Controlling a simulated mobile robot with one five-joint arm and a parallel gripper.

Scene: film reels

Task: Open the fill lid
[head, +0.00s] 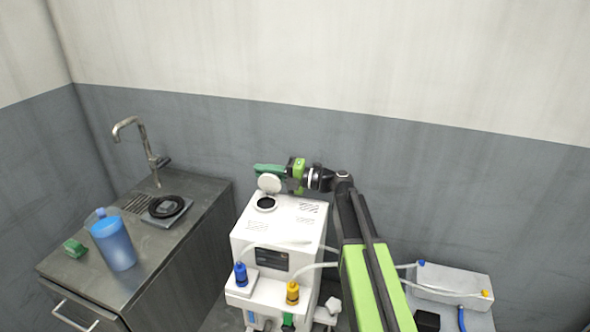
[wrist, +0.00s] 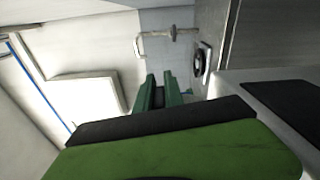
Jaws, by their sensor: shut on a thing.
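The white machine (head: 280,222) stands in the middle of the head view. Its round white fill lid (head: 269,184) is swung up and stands steeply tilted at the back of the dark fill opening (head: 266,203). My gripper (head: 268,170) is at the lid's upper edge, its green fingers pointing left. In the wrist view the two green fingers (wrist: 160,92) are close together with a narrow gap. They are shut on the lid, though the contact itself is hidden.
A metal counter (head: 195,215) at the left holds a tap (head: 140,145), a black ring (head: 167,207), a blue jug (head: 113,242) and a green block (head: 75,248). A white box (head: 452,284) stands at the right. The grey wall is close behind my gripper.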

